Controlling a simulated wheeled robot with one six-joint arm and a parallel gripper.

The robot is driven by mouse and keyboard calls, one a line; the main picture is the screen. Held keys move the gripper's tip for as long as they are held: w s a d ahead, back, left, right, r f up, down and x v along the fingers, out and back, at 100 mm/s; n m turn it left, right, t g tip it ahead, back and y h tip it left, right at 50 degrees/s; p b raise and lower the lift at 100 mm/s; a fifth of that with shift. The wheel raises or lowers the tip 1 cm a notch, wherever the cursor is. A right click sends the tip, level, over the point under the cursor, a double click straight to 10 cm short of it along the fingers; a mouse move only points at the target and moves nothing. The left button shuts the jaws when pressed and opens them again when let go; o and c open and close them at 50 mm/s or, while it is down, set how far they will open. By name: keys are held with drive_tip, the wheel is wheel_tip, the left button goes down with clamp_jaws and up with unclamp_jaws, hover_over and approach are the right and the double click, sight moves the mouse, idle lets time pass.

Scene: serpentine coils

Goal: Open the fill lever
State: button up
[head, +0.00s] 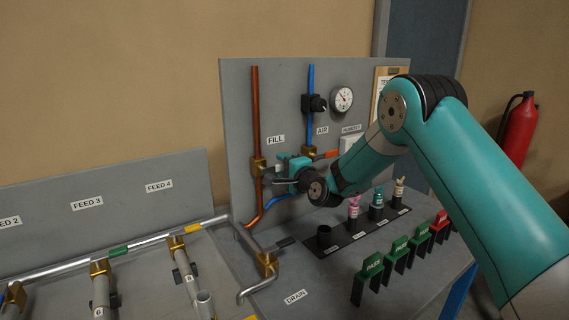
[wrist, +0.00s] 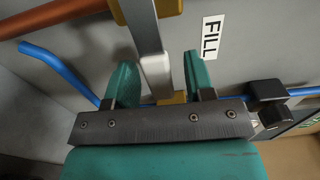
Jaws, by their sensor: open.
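The fill valve is a brass body (head: 257,166) on the copper pipe (head: 256,110), below the FILL label (head: 276,140). In the wrist view its lever (wrist: 153,62) is a flat silver bar with a pale end, reaching from the brass body at the top edge in between my fingers. My gripper (head: 281,172) is at the panel just right of the fill valve. In the wrist view my gripper (wrist: 159,66) is open, with one teal finger on each side of the lever and gaps visible. In the head view the gripper hides the lever.
The blue air pipe (head: 311,85) with a black regulator (head: 315,103) and a brass valve (head: 310,151) runs close to the right. A gauge (head: 342,99) is on the panel. A black tray (head: 345,245) with small bottles and green tags (head: 368,279) stand in front.

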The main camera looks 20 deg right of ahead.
sight(265, 168)
clamp_jaws()
drive_tip(key=shift+n+b, duration=0.3)
drive_tip(key=shift+b, duration=0.15)
drive_tip(key=n+b, duration=0.1)
drive_tip(key=b, duration=0.1)
drive_tip(key=r+n+b, duration=0.1)
drive_tip(key=n+b, duration=0.1)
drive_tip(key=shift+a+r, duration=0.15)
drive_tip(key=shift+r, duration=0.15)
drive_tip(key=n+b, duration=0.2)
drive_tip(key=a+r+n+b, duration=0.1)
drive_tip(key=n+b, duration=0.1)
drive_tip(key=r+n+b, duration=0.1)
drive_tip(key=n+b, duration=0.1)
drive_tip(key=shift+s+a+r, duration=0.15)
drive_tip(key=shift+s+a, duration=0.1)
drive_tip(key=shift+s, duration=0.05)
drive_tip(key=n+b, duration=0.1)
drive_tip(key=a+n+b, duration=0.1)
drive_tip(key=n+b, duration=0.1)
drive_tip(key=a+r+n+b, duration=0.1)
drive_tip(key=shift+s+r, duration=0.1)
drive_tip(key=shift+s, duration=0.2)
drive_tip(key=shift+s+a+r+n+b, duration=0.2)
drive_tip(key=shift+a+n+b, duration=0.25)
drive_tip(key=shift+n+b, duration=0.6)
drive_tip(key=shift+s+a+r+n+b, duration=0.15)
drive_tip(key=shift+a+n+b, duration=0.3)
drive_tip(key=shift+n+b, duration=0.55)
drive_tip(key=shift+n, duration=0.25)
